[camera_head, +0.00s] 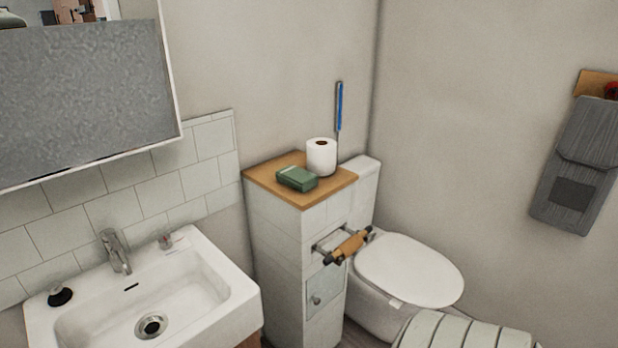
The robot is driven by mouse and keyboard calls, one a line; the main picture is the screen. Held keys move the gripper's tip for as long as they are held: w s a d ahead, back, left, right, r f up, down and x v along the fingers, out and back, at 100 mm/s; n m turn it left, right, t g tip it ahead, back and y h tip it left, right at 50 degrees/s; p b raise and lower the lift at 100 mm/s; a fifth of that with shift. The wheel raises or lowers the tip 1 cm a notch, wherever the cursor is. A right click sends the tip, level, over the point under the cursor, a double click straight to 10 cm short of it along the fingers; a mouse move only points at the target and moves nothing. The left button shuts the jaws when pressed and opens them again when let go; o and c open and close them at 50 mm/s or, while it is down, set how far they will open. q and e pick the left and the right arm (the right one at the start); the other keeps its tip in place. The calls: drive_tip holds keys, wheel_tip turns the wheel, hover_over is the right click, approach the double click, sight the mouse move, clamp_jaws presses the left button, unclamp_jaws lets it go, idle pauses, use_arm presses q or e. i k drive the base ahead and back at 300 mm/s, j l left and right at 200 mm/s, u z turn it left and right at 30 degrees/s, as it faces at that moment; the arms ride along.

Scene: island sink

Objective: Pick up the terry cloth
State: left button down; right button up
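I cannot make out a thing that is clearly the terry cloth. A small green block-like thing (297,179) lies on the wooden top of the tiled cabinet, and it may be a folded cloth or a box. A grey flat thing (578,165) hangs on the right wall and looks like fabric, with a darker square on it. Neither of my grippers is in view.
A white toilet paper roll (321,156) stands on the cabinet top (270,181) behind the green thing. A holder with a brown roll (349,247) juts from the cabinet. The sink (190,289) is left, the toilet (408,271) right. A ribbed pale thing (466,333) is in front.

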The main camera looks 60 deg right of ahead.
sight(300, 180)
drive_tip(key=z, duration=1.65)
drive_tip(key=i+l, duration=0.1)
